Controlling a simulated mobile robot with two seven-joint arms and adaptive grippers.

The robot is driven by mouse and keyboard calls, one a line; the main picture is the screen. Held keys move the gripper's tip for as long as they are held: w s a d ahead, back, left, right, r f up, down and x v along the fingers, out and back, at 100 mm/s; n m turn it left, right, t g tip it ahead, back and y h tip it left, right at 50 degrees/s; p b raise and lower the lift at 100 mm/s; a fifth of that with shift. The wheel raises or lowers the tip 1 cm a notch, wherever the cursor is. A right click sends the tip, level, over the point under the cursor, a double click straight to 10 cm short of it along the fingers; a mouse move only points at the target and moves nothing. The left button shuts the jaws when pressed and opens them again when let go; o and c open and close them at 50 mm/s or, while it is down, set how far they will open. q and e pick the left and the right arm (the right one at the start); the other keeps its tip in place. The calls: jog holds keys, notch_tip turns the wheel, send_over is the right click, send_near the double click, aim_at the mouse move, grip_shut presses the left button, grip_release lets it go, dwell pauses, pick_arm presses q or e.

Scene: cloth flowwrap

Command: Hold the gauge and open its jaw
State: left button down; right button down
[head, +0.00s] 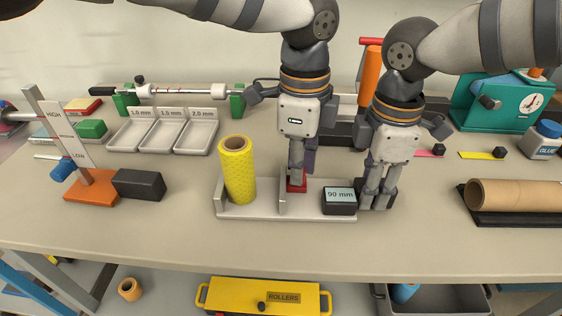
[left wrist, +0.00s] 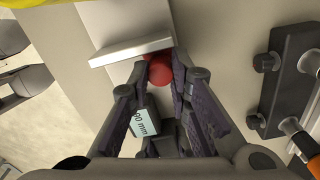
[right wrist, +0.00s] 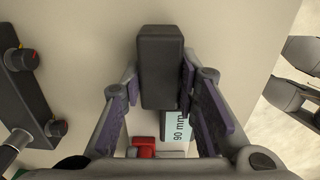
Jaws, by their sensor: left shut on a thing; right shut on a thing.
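The gauge (head: 255,211) is a pale grey rail with an upright jaw at its left end and another upright jaw (head: 283,190) near its middle. A dark block labelled 90 mm (head: 340,203) sits at its right. My left gripper (head: 297,174) is shut on a red knob (left wrist: 160,70) just right of the middle jaw. My right gripper (head: 377,199) is shut on a dark block (right wrist: 160,65) at the gauge's right end. A yellow dotted roll (head: 238,170) stands upright between the two jaws; I cannot tell whether it touches them.
An orange-based stand marked HIGH and LOW (head: 91,190) is at left. Trays labelled by thickness (head: 163,138) lie behind. A brown roll (head: 515,195) lies on a black tray at right. The table's front strip is clear.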

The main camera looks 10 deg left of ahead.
pick_arm(q)
jog(key=shift+d, duration=0.1)
pick_arm(e)
jog(key=shift+a, duration=0.15)
pick_arm(q)
jog(key=c, duration=1.5)
grip_release()
jog(key=shift+o, duration=0.2)
jog(key=shift+r, duration=0.1)
notch_tip(320, 180, up, 12)
pick_arm(e)
jog(key=c, duration=1.2)
grip_release()
